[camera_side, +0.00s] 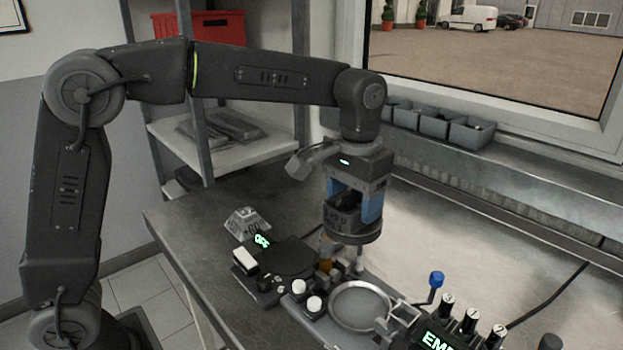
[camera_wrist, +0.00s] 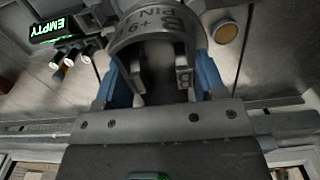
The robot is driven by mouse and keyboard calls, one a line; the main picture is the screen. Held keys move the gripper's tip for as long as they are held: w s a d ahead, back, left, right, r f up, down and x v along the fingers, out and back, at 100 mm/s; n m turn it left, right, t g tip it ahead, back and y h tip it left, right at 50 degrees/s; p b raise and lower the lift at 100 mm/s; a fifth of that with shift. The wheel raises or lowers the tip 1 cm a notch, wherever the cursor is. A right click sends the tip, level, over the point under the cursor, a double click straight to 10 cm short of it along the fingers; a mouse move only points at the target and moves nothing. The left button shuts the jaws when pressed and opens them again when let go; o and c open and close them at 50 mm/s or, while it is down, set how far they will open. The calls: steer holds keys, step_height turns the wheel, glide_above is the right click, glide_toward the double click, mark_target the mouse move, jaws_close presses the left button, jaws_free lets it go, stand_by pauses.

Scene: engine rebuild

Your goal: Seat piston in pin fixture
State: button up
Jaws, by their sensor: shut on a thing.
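My gripper (camera_side: 353,205), with blue fingers, is shut on a dark grey piston (camera_side: 352,224) and holds it upright over the bench fixtures. In the wrist view the piston (camera_wrist: 152,38) sits between the blue fingers (camera_wrist: 158,80), with lettering on its curved wall. In the side view its round lower end is just above a small amber part (camera_side: 327,263) and a light post (camera_side: 358,262). I cannot tell for certain which of the bench parts is the pin fixture; its seat may be hidden under the piston. Contact below the piston cannot be made out.
A shallow round metal dish (camera_side: 361,308) stands just in front. A black unit with a green OFF display (camera_side: 262,241) lies to the left, and one with a lit EMPTY display (camera_side: 440,341) to the right. Grey bins (camera_side: 437,124) line the window. The bench behind the piston is clear.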

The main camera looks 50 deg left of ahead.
mark_target(368, 228)
steer(key=d, duration=0.3)
steer(key=shift+s+d, duration=0.25)
steer(key=shift+d, duration=0.1)
steer(key=shift+f, duration=7.15)
steer(key=shift+f, duration=1)
steer(key=o, duration=1.5)
steer(key=shift+r, duration=3.1)
